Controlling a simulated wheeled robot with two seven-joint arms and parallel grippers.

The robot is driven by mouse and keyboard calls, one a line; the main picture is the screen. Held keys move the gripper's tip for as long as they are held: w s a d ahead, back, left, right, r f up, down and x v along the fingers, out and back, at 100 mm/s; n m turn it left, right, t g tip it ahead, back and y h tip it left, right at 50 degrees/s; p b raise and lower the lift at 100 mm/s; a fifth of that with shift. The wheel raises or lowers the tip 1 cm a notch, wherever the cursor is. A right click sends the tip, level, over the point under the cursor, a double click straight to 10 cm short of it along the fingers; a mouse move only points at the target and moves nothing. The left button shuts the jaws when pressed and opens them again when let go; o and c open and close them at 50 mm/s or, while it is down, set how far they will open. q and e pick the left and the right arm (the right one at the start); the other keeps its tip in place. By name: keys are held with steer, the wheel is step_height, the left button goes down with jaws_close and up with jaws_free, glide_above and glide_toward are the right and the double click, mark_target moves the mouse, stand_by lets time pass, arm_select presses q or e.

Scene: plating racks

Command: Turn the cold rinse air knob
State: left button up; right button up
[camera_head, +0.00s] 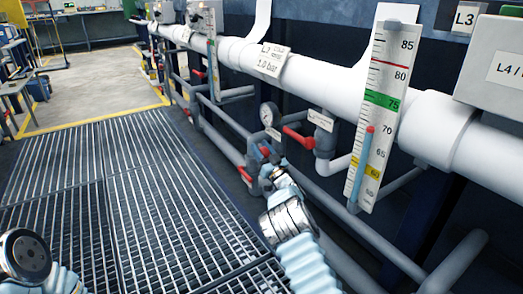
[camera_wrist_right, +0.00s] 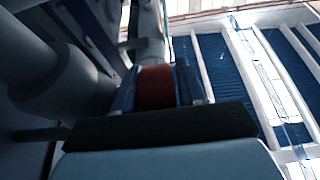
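A red knob (camera_head: 266,151) sits on the pipework below the round pressure gauge (camera_head: 269,114). My right gripper (camera_head: 264,157) is at this knob, with the arm reaching up from the lower right. In the right wrist view the red knob (camera_wrist_right: 155,88) lies between the two fingers of my right gripper (camera_wrist_right: 156,84), which appear closed against its sides. The knob's label is not readable, so I cannot tell whether it is the cold rinse air knob. Only part of my left arm shows at the lower left; its gripper is out of view.
A thick white pipe (camera_head: 325,86) and a tall level scale (camera_head: 383,105) are at the right. Floor grating (camera_head: 110,205) is clear at left.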

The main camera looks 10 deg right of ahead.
steer(key=c, duration=0.7)
steer(key=shift+o, duration=0.2)
steer(key=shift+d+r+g+h+p, duration=0.2)
steer(key=shift+r+g+h+p, duration=0.1)
steer(key=shift+p, duration=0.15)
steer(key=shift+w+g+p, duration=0.1)
steer(key=shift+g+p, duration=0.6)
steer(key=shift+p, duration=0.2)
steer(key=shift+a+f+g, duration=0.1)
steer(key=shift+f+g, duration=0.15)
steer(key=shift+g, duration=0.15)
steer(key=shift+f, duration=0.2)
steer(key=shift+a+f, duration=0.1)
steer(key=o, duration=0.7)
